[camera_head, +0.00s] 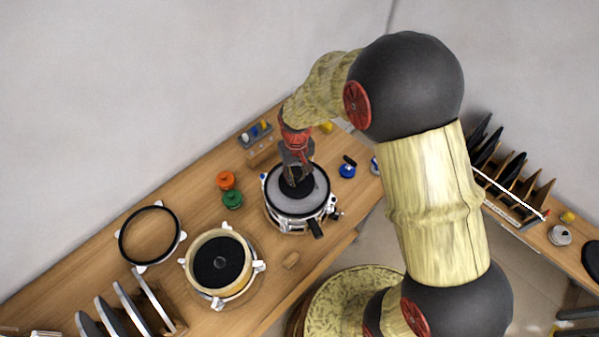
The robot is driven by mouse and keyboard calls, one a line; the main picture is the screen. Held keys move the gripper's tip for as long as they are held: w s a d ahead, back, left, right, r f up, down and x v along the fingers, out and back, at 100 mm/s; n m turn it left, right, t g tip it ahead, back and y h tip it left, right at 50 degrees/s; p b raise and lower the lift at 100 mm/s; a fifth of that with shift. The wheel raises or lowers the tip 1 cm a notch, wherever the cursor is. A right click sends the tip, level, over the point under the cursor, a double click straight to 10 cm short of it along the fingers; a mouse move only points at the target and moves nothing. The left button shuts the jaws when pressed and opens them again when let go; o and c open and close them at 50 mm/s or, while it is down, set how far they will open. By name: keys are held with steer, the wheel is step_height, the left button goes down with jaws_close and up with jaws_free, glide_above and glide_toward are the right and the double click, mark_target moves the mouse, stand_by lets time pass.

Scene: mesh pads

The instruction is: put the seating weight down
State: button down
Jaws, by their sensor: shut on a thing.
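My gripper (297,181) points down over the round pad holder (276,207) in the middle of the bench. It is shut on the seating weight (317,186), a black disc. The disc lies within the outline of the holder's grey mesh face. From this view I cannot tell whether the weight touches the mesh or hangs just above it. The fingertips and the weight's grip are partly hidden by the gripper body.
A cream ring-shaped holder (197,259) with a black disc inside stands to the left. A black hoop (122,237), orange knob (226,180), green knob (232,199) and blue knob (347,171) lie around. Racks of discs stand at lower left and right.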

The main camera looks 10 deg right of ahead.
mark_target(298, 173)
steer(key=shift+w+f, duration=0.1)
steer(key=shift+f, duration=0.85)
steer(key=shift+f, duration=0.1)
steer(key=c, duration=1.5)
jaws_free()
steer(key=shift+s+f, duration=0.15)
steer(key=shift+s, duration=0.05)
steer(key=shift+o, duration=0.4)
step_height(298, 173, up, 12)
steer(key=shift+d+r, duration=0.1)
steer(key=shift+r, duration=0.15)
steer(key=s+d+r+m+t, duration=0.1)
steer(key=s+d+r+t, duration=0.1)
steer(key=s+d+r, duration=0.3)
steer(key=s+d+r+m+t, duration=0.1)
steer(key=s+d+r+t, duration=0.2)
steer(key=s+r, duration=1.1)
steer(key=shift+s+d+r+m+t, duration=0.3)
steer(key=shift+d+r+m, duration=0.1)
steer(key=shift+d+r, duration=0.55)
